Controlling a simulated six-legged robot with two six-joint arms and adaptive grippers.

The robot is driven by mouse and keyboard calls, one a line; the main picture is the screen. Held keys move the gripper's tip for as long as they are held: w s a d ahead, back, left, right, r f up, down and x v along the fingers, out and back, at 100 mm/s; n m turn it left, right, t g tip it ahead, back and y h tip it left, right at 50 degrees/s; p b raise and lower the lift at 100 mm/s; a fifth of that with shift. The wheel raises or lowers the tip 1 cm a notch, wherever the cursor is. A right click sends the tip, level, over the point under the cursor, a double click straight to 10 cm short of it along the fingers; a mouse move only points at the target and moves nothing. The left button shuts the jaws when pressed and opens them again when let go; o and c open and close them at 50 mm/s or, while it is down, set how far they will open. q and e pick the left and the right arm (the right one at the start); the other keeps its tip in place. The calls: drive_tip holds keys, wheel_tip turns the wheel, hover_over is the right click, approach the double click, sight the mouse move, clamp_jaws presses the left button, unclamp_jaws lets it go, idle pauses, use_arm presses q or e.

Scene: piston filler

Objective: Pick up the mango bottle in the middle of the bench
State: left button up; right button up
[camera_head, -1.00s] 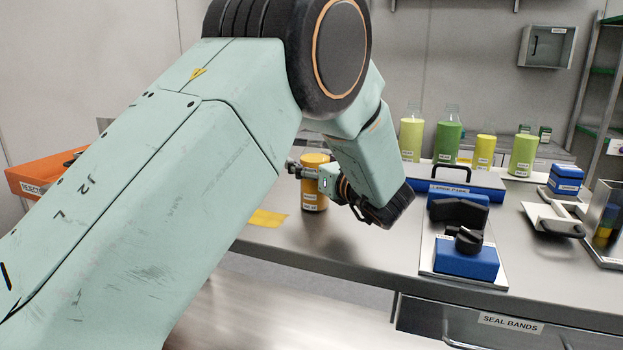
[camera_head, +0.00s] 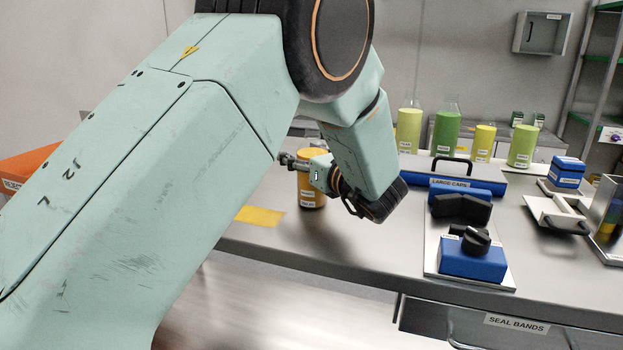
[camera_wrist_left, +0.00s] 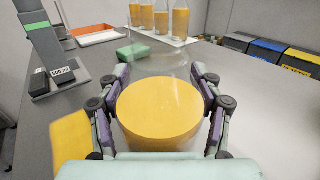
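The mango bottle (camera_head: 311,190), with orange filling, a clear upper part and a white label low down, stands upright on the steel bench. In the left wrist view its orange body (camera_wrist_left: 158,115) fills the space between the fingers. My left gripper (camera_head: 303,163) is around it, one finger on each side. The fingers (camera_wrist_left: 160,85) lie close along its sides; I cannot tell whether they press on it. The palm hides part of the bottle in the head view. My right gripper is not in view.
A yellow mat (camera_head: 259,214) lies left of the bottle. Green and yellow bottles (camera_head: 446,132) stand behind. The wrist view shows a green block (camera_wrist_left: 133,52) and several orange-filled bottles (camera_wrist_left: 161,20).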

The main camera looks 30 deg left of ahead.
use_arm(q)
clamp_jaws()
idle(0.4)
drive_tip(key=shift+r, duration=0.1)
